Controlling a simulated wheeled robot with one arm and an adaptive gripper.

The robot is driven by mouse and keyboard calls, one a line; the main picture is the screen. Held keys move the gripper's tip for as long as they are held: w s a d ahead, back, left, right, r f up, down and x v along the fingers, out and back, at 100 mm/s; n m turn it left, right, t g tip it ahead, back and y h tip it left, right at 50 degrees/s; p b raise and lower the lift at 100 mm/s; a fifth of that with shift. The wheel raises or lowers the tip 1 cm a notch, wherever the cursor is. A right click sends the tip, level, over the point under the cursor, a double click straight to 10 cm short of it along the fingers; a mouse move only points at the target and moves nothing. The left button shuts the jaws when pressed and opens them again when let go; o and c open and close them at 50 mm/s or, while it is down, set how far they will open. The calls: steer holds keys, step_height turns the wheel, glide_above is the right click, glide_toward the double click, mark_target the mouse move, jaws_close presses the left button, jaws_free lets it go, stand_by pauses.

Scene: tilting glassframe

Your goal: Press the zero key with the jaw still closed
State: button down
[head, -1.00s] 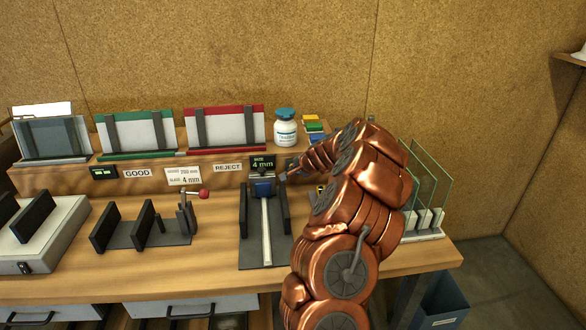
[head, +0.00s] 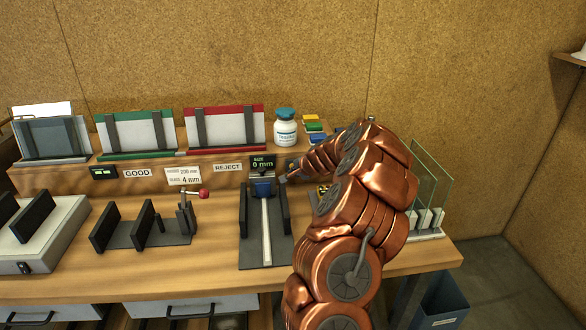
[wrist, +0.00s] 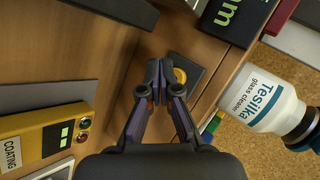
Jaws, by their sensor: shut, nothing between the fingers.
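My gripper (wrist: 160,82) is shut and empty, its fingertips together over the zero key. The zero key (wrist: 180,75) is a round orange button on a small dark box (wrist: 190,66), partly hidden by the fingertips. I cannot tell exactly how far it is pushed in. In the head view my gripper (head: 287,178) reaches in from the right just below the size display (head: 263,163), which reads 0 mm. That display is partly in the wrist view too (wrist: 236,16). The measuring slide with a blue block (head: 263,187) stands just left of the gripper.
The glass cleaner bottle (wrist: 262,100) stands close to the gripper; it is on the shelf in the head view (head: 285,128). A yellow coating tester (wrist: 45,135) lies on the other side. Upright glass panes (head: 430,185) stand right of my arm.

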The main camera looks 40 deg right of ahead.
steer(key=shift+s+a, duration=0.1)
steer(key=shift+s, duration=0.15)
steer(key=shift+s+a+r, duration=0.1)
steer(key=shift+s+a, duration=0.2)
steer(key=shift+s, duration=0.15)
steer(key=shift+s+a, duration=1.15)
steer(key=shift+s, duration=0.3)
